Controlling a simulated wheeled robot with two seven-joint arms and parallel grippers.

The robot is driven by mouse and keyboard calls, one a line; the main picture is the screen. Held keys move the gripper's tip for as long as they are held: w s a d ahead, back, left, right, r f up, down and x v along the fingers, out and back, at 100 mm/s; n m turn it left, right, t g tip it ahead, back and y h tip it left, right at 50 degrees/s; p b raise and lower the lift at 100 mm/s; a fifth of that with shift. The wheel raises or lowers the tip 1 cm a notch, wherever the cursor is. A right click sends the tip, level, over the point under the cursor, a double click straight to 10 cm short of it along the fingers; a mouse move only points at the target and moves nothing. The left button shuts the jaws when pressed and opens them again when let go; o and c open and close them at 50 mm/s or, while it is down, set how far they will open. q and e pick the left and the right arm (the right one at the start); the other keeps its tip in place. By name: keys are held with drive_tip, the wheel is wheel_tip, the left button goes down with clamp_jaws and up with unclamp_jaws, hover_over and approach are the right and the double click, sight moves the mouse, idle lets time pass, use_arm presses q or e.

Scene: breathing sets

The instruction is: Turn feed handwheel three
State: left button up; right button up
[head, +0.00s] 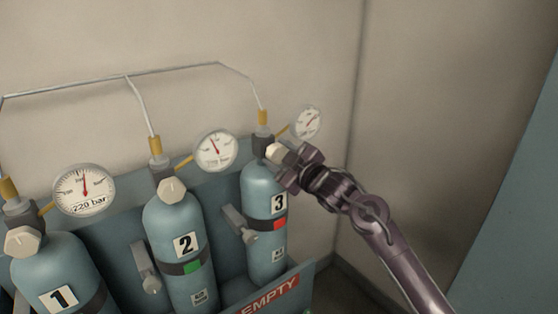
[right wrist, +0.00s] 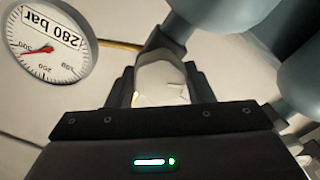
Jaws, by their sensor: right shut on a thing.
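Cylinder three (head: 262,200) is a blue bottle with a black "3" label and a red tag on its dark band. Its feed handwheel (head: 277,152) is a pale faceted knob at the valve on top. My right gripper (head: 287,163) reaches it from the right and is shut on it. In the right wrist view the handwheel (right wrist: 161,78) sits between the two dark fingers of the gripper (right wrist: 160,92). The fingers hide part of its sides. My left gripper is not in view.
Cylinder two (head: 170,225), with a green tag, and cylinder one (head: 65,265) stand to the left. Gauges and thin pipes rise above them. Cylinder three's gauge (head: 308,123) is close behind the gripper; a nearby gauge in the wrist view (right wrist: 48,42) is labelled 280 bar. An "EMPTY" sign (head: 270,297) is below.

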drive_tip(key=shift+n, duration=0.3)
drive_tip(key=o, duration=1)
drive_tip(key=shift+c, duration=0.2)
drive_tip(key=shift+s+d+f+b, duration=0.15)
drive_tip(key=shift+s+d+b, duration=0.1)
drive_tip(key=shift+s+b, duration=0.05)
drive_tip(key=b+v, duration=0.2)
drive_tip(key=v, duration=0.5)
